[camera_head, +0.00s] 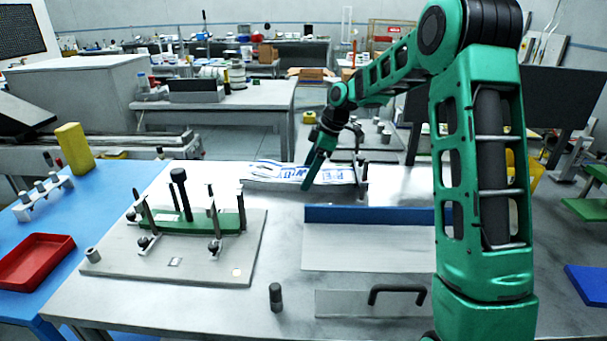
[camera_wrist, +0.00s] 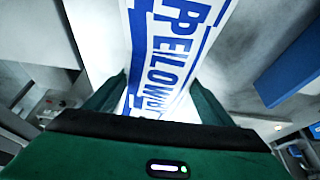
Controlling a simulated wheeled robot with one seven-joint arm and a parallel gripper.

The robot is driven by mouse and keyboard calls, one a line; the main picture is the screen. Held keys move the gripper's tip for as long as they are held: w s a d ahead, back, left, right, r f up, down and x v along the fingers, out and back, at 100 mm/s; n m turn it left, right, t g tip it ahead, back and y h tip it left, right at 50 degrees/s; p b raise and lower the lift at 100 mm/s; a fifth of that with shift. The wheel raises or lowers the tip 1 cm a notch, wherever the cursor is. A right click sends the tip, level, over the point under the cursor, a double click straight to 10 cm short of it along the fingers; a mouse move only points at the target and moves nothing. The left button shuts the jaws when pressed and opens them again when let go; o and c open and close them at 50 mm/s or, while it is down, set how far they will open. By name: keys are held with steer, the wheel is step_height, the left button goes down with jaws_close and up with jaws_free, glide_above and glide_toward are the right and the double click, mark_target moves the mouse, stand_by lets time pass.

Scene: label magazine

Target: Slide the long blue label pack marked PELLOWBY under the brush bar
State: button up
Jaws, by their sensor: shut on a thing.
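A long white label pack with blue print (camera_wrist: 168,50) runs between the fingers of my gripper (camera_wrist: 158,92) in the wrist view. In the head view my gripper (camera_head: 308,182) points down at the back of the grey table, shut on the pack. White-and-blue label material (camera_head: 332,175) shows on both sides of the fingers, low over the table. Whether the pack touches the surface is unclear. I cannot make out the brush bar for certain.
A green fixture (camera_head: 190,222) with upright rods stands on a grey plate (camera_head: 120,262) at left. A blue-backed ledge (camera_head: 380,215), a clear plate with a black handle (camera_head: 398,290) and a dark peg (camera_head: 276,296) are nearer. A red tray (camera_head: 35,260) lies far left.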

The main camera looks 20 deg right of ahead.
steer(key=shift+s+d, duration=0.25)
steer(key=shift+d, duration=0.35)
steer(key=shift+s+d, duration=0.25)
steer(key=shift+d, duration=0.35)
steer(key=o, duration=1.8)
steer(key=v, duration=1)
steer(key=shift+s+d+r, duration=0.1)
steer(key=shift+r, duration=0.3)
